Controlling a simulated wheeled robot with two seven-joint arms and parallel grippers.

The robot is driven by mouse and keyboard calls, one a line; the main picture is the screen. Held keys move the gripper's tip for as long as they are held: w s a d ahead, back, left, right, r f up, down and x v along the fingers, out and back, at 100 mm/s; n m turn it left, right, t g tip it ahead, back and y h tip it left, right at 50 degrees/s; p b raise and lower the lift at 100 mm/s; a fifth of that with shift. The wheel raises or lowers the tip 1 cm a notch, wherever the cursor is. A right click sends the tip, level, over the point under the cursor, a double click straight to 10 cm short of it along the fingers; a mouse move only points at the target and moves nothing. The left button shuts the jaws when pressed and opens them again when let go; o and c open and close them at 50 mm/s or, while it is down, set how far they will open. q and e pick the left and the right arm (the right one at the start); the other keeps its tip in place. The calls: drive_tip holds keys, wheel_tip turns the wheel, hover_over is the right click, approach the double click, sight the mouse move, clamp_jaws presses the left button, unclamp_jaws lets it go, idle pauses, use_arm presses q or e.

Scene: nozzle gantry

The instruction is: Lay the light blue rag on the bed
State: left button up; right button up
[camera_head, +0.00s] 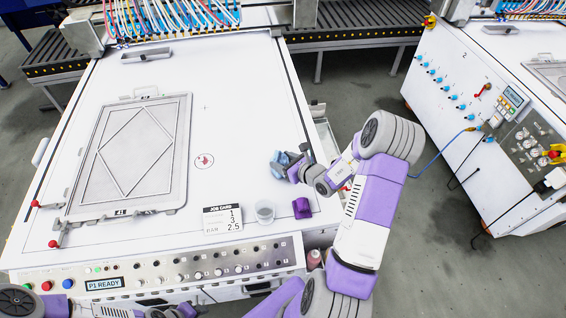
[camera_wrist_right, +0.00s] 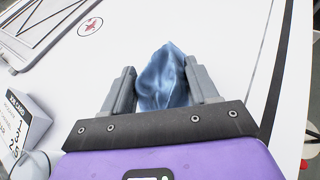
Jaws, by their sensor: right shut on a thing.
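The light blue rag (camera_wrist_right: 164,78) is bunched between the two fingers of my right gripper (camera_wrist_right: 162,90) in the right wrist view. In the head view the rag (camera_head: 281,158) shows as a small blue lump at the tip of the right gripper (camera_head: 288,165), over the right part of the white bed (camera_head: 240,90). I cannot tell whether the rag touches the bed surface. My right gripper is shut on it.
A grey framed plate (camera_head: 135,152) with a diamond outline lies on the bed's left. A job card (camera_head: 222,219), a clear cup (camera_head: 264,211) and a purple block (camera_head: 301,208) stand near the front right. A control panel (camera_head: 170,271) runs along the front. The bed's middle is clear.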

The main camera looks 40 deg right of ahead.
drive_tip(key=shift+f, duration=0.35)
drive_tip(key=shift+r, duration=0.1)
drive_tip(key=shift+f, duration=0.25)
drive_tip(key=o, duration=1.1)
drive_tip(key=shift+r, duration=0.1)
drive_tip(key=shift+r, duration=0.1)
drive_tip(key=shift+s+d+r, duration=0.1)
drive_tip(key=shift+s+r, duration=0.1)
drive_tip(key=p+v, duration=0.1)
drive_tip(key=v, duration=1)
drive_tip(key=shift+s, duration=0.25)
